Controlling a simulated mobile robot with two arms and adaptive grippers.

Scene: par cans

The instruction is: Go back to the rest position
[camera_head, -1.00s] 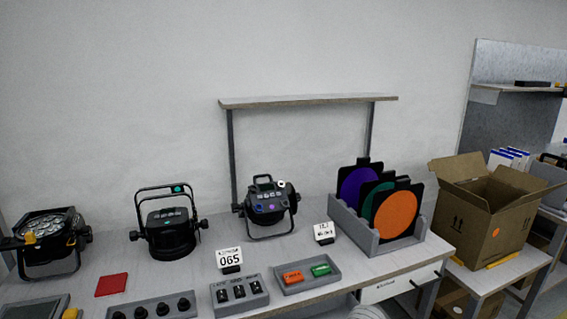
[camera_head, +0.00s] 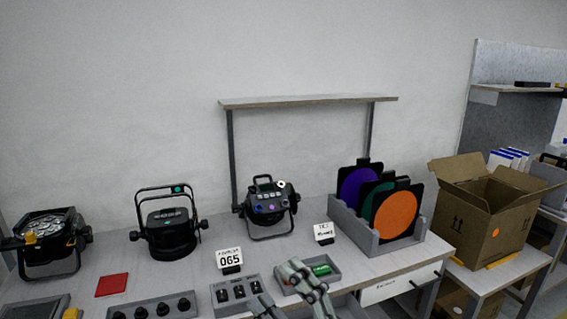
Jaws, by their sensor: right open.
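My right gripper (camera_head: 281,287) shows at the bottom of the head view, in front of the small grey tray (camera_head: 334,262). Its fingers are apart and nothing shows between them. The green block (camera_head: 321,270) lies in the tray beside the gripper. The orange block is hidden behind the gripper. Three par cans stand on the table: a left one (camera_head: 46,252), a middle one (camera_head: 168,232) and a right one (camera_head: 268,208). My left gripper is out of view.
A rack (camera_head: 352,226) of coloured discs stands right of the tray. A grey switch box (camera_head: 238,306) and a 065 card (camera_head: 230,259) are left of the gripper. A red pad (camera_head: 111,286) lies further left. An open cardboard box (camera_head: 488,215) stands at right.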

